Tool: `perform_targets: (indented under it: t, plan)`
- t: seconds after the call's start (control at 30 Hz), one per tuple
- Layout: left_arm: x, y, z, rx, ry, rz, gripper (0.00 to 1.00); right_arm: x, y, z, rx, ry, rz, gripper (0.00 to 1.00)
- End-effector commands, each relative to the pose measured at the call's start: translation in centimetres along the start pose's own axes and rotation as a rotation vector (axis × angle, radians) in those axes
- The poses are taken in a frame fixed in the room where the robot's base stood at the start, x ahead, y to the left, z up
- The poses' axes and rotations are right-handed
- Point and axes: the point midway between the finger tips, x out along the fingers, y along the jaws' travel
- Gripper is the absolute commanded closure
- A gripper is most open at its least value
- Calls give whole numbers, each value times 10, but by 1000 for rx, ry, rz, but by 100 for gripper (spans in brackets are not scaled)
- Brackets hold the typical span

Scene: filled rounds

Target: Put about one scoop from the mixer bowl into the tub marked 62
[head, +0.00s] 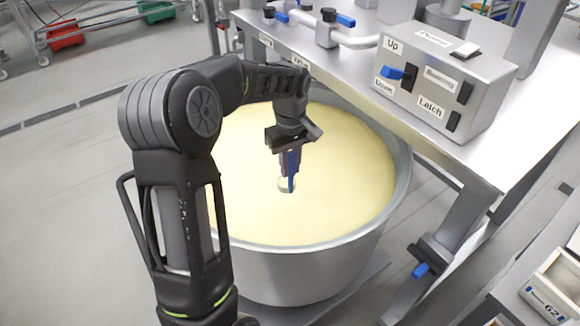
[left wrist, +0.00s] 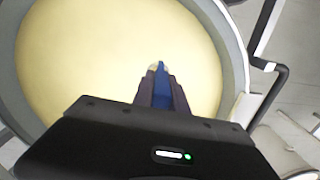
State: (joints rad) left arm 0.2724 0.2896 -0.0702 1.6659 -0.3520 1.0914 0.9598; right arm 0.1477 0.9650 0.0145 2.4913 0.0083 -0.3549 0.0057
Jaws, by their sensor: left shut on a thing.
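The mixer bowl (head: 310,270) is a large round metal bowl filled with smooth pale yellow stuff (head: 340,165). My left gripper (head: 290,155) is over the bowl, pointing down, shut on the blue handle of a scoop (head: 286,185). The scoop's pale end is at or just above the yellow surface; I cannot tell whether it dips in or what it holds. In the left wrist view the gripper (left wrist: 162,85) is shut around the blue handle, with the bowl (left wrist: 232,50) behind it. The tub marked 62 (head: 545,300) is at the lower right, partly cut off. My right gripper is not in view.
A control box (head: 440,85) with switches marked Up, Down and Latch sits on the metal machine top right of the bowl. A blue-handled clamp (head: 425,262) is at the bowl's right. Red (head: 65,35) and green (head: 155,10) bins are far back left. Open floor (head: 60,200) lies left.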

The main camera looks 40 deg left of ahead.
Motion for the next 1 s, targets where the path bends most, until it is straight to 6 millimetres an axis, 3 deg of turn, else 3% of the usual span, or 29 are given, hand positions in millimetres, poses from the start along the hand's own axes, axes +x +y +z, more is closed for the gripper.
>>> perform_targets:
  t: [0.7,1.0]
  plan:
    - [-58,0,0,0,2,2,100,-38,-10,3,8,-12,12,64]
    - [-61,0,0,0,1,1,100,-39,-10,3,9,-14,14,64]
